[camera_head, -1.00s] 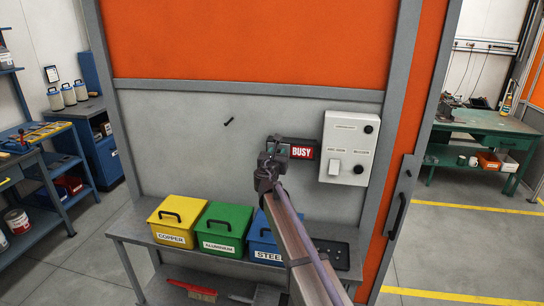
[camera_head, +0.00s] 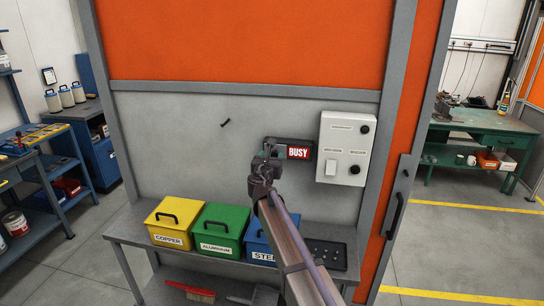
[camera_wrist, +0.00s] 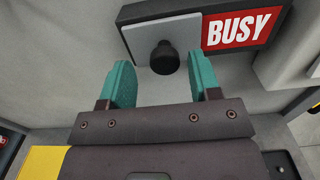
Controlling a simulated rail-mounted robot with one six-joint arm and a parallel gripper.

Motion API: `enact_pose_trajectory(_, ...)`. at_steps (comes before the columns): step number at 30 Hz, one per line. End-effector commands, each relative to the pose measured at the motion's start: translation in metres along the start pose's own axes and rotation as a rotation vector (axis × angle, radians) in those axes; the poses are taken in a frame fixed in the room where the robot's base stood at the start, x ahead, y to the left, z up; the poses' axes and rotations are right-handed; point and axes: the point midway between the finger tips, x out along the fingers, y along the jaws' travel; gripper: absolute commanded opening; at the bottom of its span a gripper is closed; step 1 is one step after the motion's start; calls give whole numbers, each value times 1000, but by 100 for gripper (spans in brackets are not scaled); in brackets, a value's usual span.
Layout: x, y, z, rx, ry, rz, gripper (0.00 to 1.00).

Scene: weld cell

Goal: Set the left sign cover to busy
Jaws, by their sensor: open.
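The sign is a dark frame (camera_wrist: 122,19) on the grey wall, with a red panel reading BUSY (camera_wrist: 238,29) exposed on its right side. The BUSY panel also shows in the head view (camera_head: 299,153). A plain grey cover (camera_wrist: 135,38) with a round black knob (camera_wrist: 165,57) lies over the sign's left side. My gripper (camera_wrist: 163,72) is open, its teal fingers on either side of and just below the knob in the wrist view. Contact cannot be told. In the head view my gripper (camera_head: 267,157) hides part of the sign's left side.
A white control box (camera_head: 345,148) is on the wall right of the sign. Below, a grey bench (camera_head: 130,231) holds yellow (camera_head: 170,222), green (camera_head: 217,231) and blue (camera_head: 257,243) lidded bins. A small black peg (camera_head: 225,123) juts from the otherwise clear wall on the left.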

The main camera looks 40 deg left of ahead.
Motion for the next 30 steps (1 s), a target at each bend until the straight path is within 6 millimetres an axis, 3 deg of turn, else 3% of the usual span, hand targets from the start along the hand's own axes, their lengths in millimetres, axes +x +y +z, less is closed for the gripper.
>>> enact_pose_trajectory(3, -34, -1, 0, 0, 0, 2, 57)
enact_pose_trajectory(9, -78, 0, 0, 0, 0, 2, 57)
enact_pose_trajectory(25, -84, 1, 0, 26, 0, 0, 57)
enact_pose_trajectory(28, -86, -10, -4, 214, 16, -66, 57)
enact_pose_trajectory(30, -105, -39, -20, 533, 70, -201, 57)
